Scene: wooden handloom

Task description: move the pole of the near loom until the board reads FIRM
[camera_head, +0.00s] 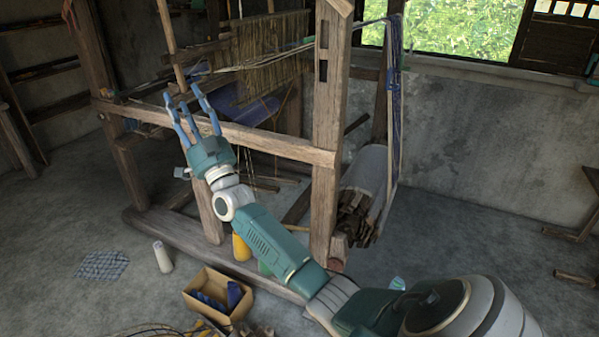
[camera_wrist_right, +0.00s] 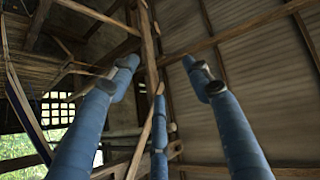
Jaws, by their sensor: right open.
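The near loom (camera_head: 325,130) is a wooden frame with posts, a long front rail and a woven warp behind it. An upright wooden pole (camera_head: 171,45) rises at its left side and leaves the top of the head view. My right gripper (camera_head: 182,92) has blue fingers and is open, reaching up over the front rail. The pole's visible lower end appears between its fingertips; I cannot tell if they touch. In the right wrist view the open fingers (camera_wrist_right: 160,65) point up toward wooden poles and beams, with nothing clasped. No readable board shows. My left gripper is out of view.
A cardboard box (camera_head: 217,296) with blue items, a white cylinder (camera_head: 162,257) and a checked cloth (camera_head: 103,265) lie on the floor. A yellow cylinder (camera_head: 241,246) stands by the loom's base. Blue yarn (camera_head: 394,80) hangs at the loom's right. Floor at left is largely clear.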

